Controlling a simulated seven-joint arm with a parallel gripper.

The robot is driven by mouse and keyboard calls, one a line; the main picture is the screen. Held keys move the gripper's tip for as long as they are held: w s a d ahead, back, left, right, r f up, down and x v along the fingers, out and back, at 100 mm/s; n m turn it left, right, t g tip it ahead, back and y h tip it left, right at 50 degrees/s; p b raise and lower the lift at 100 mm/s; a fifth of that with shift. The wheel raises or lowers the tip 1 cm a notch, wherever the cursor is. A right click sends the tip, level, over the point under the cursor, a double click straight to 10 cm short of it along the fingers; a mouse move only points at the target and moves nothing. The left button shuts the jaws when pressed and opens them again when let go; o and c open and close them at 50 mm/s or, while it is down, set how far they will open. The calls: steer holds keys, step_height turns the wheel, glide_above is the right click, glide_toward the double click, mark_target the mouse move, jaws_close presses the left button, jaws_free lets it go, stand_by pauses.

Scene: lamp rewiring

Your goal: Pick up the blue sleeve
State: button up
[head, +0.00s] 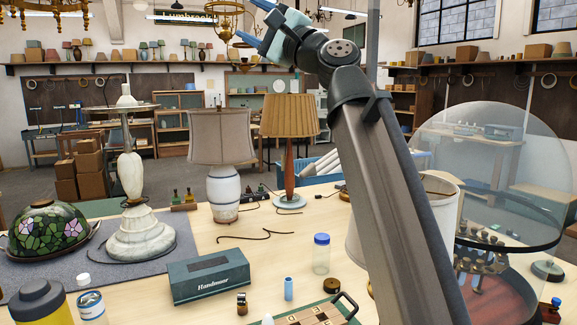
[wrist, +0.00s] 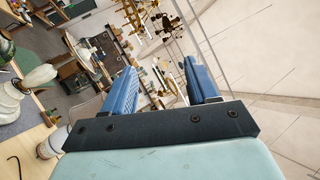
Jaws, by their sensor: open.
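The blue sleeve (head: 288,289) is a small light-blue cylinder. It stands upright on the wooden table near the front middle in the head view, right of a dark teal box. My gripper (head: 250,22) is raised high at the top of the head view, far above and behind the sleeve. In the wrist view, the two blue fingers of my gripper (wrist: 163,88) are apart with nothing between them. The wrist camera looks out across the room, and I do not see the sleeve there.
Near the sleeve are a teal box (head: 211,276), a blue-capped jar (head: 321,256), a small brown bottle (head: 242,304) and a sectioned tray (head: 347,303). Lamps (head: 222,165) stand behind. A glass dome (head: 500,165) is at right. Table around the dark wire (head: 258,237) is mostly clear.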

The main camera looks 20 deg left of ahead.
steer(key=w+a+f+m+t+h, duration=0.2)
steer(key=w+a+f+m, duration=0.15)
steer(key=f, duration=0.65)
steer(key=w+a+f+m+t+h, duration=0.15)
steer(key=w+f+m, duration=0.3)
steer(key=f, duration=0.65)
steer(key=m+h, duration=1.1)
steer(key=m, duration=0.5)
glide_toward(289, 288)
steer(key=shift+a+f+t, duration=0.1)
steer(key=shift+f+t, duration=0.35)
steer(key=x, duration=0.8)
steer(key=shift+x, duration=2.85)
steer(key=shift+c, duration=0.2)
steer(key=c, duration=1)
